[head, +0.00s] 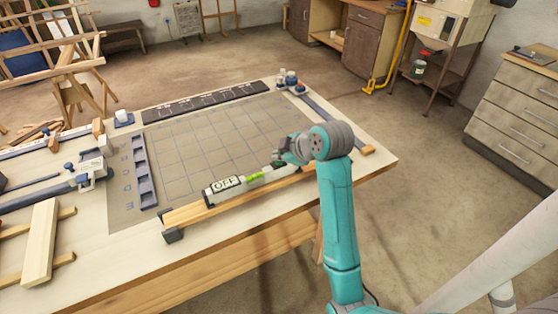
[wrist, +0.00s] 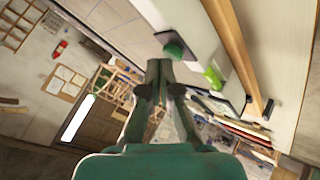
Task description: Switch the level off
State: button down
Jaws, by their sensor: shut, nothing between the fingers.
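The level (head: 240,184) is a pale bar lying along a wooden lath at the table's front edge. Its display (head: 225,184) reads "OFF", and a bright green vial (head: 254,177) sits to the right of it. In the wrist view the level's pale body (wrist: 197,42) carries a round green button (wrist: 174,50) on a dark patch, with the green vial (wrist: 213,77) farther along. My gripper (wrist: 160,66) is shut and empty, its fingertips close to the button; I cannot tell whether they touch it. In the head view my arm partly hides the gripper and the level's right end.
The lath (head: 190,215) rests on the table (head: 120,265). A gridded mat (head: 210,140) lies behind it. Clamps (head: 88,172) and loose wood strips (head: 42,240) occupy the table's left side. Drawers (head: 515,120) stand at the right, with open floor between.

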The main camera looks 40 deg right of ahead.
jog(key=shift+r, duration=0.2)
jog(key=shift+r, duration=3)
